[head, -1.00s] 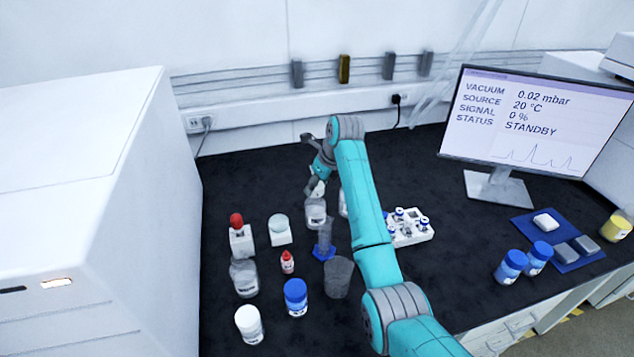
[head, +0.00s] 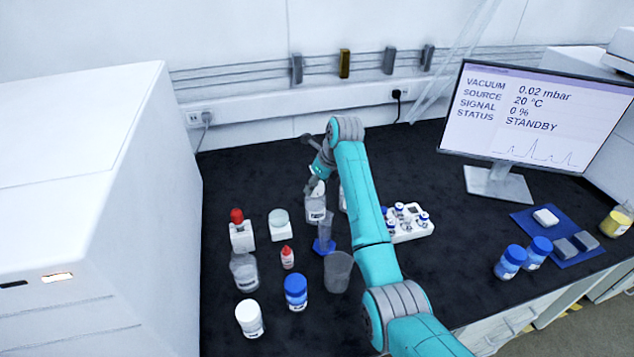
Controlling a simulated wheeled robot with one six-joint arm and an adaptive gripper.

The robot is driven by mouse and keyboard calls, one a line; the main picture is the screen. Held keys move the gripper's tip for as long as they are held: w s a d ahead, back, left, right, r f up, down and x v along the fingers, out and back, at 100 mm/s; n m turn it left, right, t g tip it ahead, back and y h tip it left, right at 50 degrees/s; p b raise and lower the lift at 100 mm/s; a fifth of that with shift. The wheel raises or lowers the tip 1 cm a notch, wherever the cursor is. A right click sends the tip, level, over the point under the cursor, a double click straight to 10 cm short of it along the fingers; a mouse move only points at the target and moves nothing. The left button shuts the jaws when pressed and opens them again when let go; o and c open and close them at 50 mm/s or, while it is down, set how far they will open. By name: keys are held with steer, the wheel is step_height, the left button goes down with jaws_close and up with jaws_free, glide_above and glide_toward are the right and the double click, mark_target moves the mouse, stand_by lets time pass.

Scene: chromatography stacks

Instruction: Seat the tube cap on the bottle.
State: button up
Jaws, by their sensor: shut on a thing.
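A clear bottle (head: 316,211) with a pale label stands upright on the black bench, behind the blue-footed cylinder. My gripper (head: 314,190) points down right above the bottle's mouth. It is shut on a small white piece (head: 319,187), which looks like the tube cap. The cap is partly hidden by the fingers and small in view. I cannot tell whether it touches the bottle neck.
A measuring cylinder (head: 325,238) stands close in front of the bottle, with a grey beaker (head: 338,273) nearer. A vial rack (head: 411,224) is right of my arm. Several jars and a red dropper bottle (head: 287,257) stand front left.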

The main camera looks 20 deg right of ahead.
steer(key=shift+f, duration=0.15)
steer(key=o, duration=1.5)
steer(key=shift+o, duration=0.2)
steer(key=shift+r, duration=3.5)
